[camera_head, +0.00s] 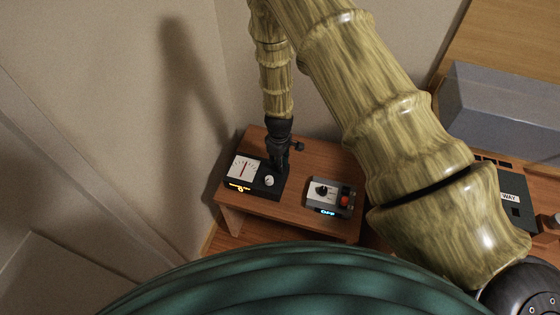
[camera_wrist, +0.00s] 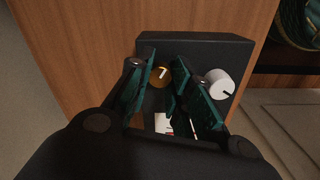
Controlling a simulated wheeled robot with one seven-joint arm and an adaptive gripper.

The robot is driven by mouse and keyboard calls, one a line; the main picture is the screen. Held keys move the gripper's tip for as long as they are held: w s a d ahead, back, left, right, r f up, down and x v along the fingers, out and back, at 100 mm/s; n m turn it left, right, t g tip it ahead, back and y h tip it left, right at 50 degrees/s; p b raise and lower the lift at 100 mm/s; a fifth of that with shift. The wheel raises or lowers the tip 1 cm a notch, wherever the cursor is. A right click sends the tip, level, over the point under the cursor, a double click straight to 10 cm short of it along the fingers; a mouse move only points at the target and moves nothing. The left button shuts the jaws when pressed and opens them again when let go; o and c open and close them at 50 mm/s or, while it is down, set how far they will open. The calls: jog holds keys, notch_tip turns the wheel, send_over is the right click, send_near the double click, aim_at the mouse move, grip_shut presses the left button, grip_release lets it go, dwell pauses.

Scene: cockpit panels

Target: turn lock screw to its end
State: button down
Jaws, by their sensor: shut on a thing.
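The lock screw (camera_wrist: 158,79) is a brass-coloured round head with a white mark, set in the black gauge box (camera_wrist: 215,50). In the wrist view it sits between the green finger pads of my gripper (camera_wrist: 162,68), which is shut on it. In the head view my gripper (camera_head: 280,164) reaches down to the far right part of the box, and the screw is hidden there. A white knob (camera_wrist: 220,84) with a black mark stands beside the right finger, and it also shows in the head view (camera_head: 269,181).
The box has a white dial (camera_head: 243,168) with a red needle. A grey box (camera_head: 329,196) with a black knob, a red button and a lit display stands to the right on the wooden table (camera_head: 318,164). A wall rises behind. A grey block (camera_head: 505,105) is at upper right.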

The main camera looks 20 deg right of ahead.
jog(key=m+p, duration=0.1)
jog(key=m, duration=0.3)
jog(key=shift+s, duration=0.15)
jog(key=m, duration=0.4)
jog(key=m+p, duration=0.1)
jog(key=m, duration=0.3)
jog(key=shift+f+m, duration=0.1)
jog(key=shift+m, duration=1.8)
jog(key=c, duration=1.3)
grip_release()
jog(key=shift+o, duration=0.2)
